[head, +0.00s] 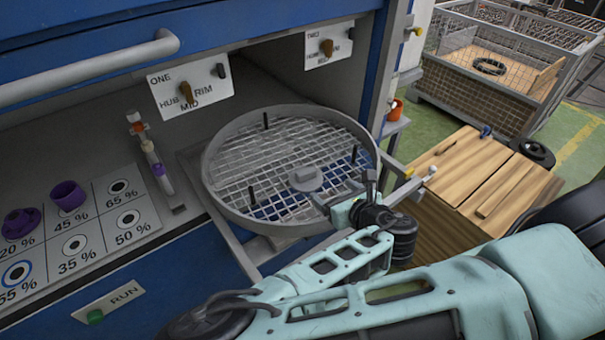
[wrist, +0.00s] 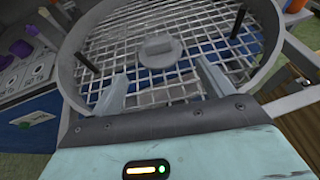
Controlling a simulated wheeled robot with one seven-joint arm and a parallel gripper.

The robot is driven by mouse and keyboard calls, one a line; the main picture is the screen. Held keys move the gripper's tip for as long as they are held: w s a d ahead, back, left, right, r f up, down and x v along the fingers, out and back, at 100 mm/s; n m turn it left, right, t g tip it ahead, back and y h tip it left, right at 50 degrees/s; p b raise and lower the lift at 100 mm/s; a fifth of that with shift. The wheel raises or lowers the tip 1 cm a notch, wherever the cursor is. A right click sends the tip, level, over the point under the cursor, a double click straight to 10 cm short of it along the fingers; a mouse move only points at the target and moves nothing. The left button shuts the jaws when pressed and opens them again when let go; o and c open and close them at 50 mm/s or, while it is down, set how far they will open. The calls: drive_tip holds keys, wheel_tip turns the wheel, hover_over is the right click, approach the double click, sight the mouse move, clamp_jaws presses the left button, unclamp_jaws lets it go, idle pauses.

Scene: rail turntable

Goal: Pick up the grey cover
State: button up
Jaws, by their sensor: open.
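A small round grey cover (head: 306,179) with a raised grip bar lies at the middle of a round wire-mesh turntable (head: 214,196) with a grey rim. In the wrist view the cover (wrist: 158,47) shows ahead of my gripper (wrist: 162,85), centred between its two fingers. My gripper (head: 345,192) is open and empty, over the near right part of the mesh. One finger looks close to the cover in the head view; I cannot tell whether it touches.
Several black pegs (head: 251,196) stand up from the mesh around the cover. The raised rim circles it. A panel with purple cups (head: 67,195) is at the left, and a wooden-topped box (head: 470,170) at the right.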

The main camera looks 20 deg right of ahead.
sight(305, 169)
drive_tip(key=b+x, duration=0.4)
drive_tip(key=b, duration=0.1)
drive_tip(key=shift+s+f, duration=0.1)
drive_tip(key=shift+f, duration=0.25)
drive_tip(key=x, duration=0.7)
drive_tip(key=shift+w+r, duration=0.2)
drive_tip(key=shift+r, duration=0.15)
drive_tip(key=x, duration=0.1)
drive_tip(key=p+x, duration=0.1)
drive_tip(key=x, duration=0.1)
drive_tip(key=p+x, duration=0.1)
drive_tip(key=shift+w+a+r, duration=0.2)
drive_tip(key=shift+w+a, duration=0.25)
drive_tip(key=shift+w+f, duration=0.2)
drive_tip(key=shift+w, duration=0.05)
drive_tip(key=c, duration=1.4)
drive_tip(key=shift+a+r, duration=0.1)
drive_tip(key=shift+r, duration=0.1)
